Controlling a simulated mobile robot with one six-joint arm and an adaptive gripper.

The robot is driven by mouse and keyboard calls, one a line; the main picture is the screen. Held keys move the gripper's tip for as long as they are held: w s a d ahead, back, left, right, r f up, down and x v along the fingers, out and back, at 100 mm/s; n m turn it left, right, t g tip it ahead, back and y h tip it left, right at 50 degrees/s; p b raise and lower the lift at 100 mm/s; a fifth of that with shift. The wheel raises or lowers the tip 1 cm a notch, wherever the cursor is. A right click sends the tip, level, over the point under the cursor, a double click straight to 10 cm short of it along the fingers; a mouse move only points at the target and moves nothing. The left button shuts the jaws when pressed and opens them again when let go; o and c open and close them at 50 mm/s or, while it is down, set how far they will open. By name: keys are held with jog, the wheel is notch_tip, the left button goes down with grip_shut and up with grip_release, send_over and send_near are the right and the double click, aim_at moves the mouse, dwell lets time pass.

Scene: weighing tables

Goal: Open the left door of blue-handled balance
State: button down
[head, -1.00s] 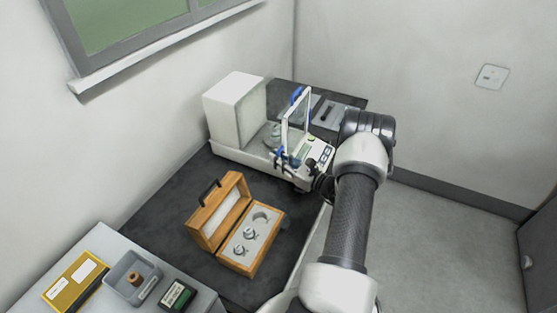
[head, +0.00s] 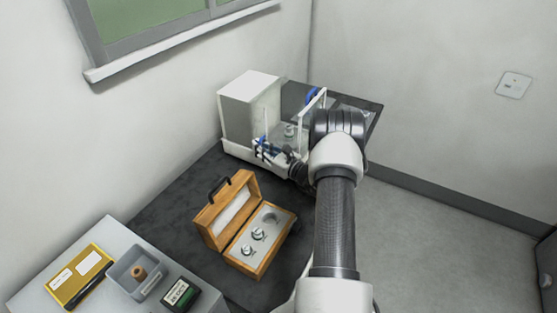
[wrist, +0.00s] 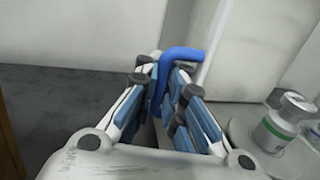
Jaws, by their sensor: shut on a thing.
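The blue-handled balance (head: 249,98) stands on the dark table, with a white housing block at its back left. One blue door handle (head: 313,96) is on its far side. The near-side door's blue handle (wrist: 183,55) is between my gripper's fingers in the wrist view. My gripper (head: 266,150) is shut on this handle at the near side of the balance, close to the white block. A metal weight with a green band (wrist: 275,130) stands on the round pan beside the gripper. My arm hides the balance's front and display in the head view.
An open wooden weight box (head: 240,262) stands on the dark table in front of the balance. A light side table (head: 100,240) holds a yellow folder (head: 78,275), a grey tray (head: 118,272) and a dark green-labelled box (head: 180,295). Dark tabletop (head: 170,205) left of the box is clear.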

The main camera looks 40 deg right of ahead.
jog(key=w, duration=0.1)
jog(key=w+a, duration=0.1)
jog(key=shift+w, duration=0.3)
jog(key=c, duration=2)
grip_release()
jog(key=shift+o, duration=0.2)
jog(key=shift+s+d, duration=0.1)
jog(key=shift+s, duration=0.05)
jog(key=s, duration=1.1)
jog(key=shift+s+d, duration=0.4)
jog(key=shift+d, duration=0.05)
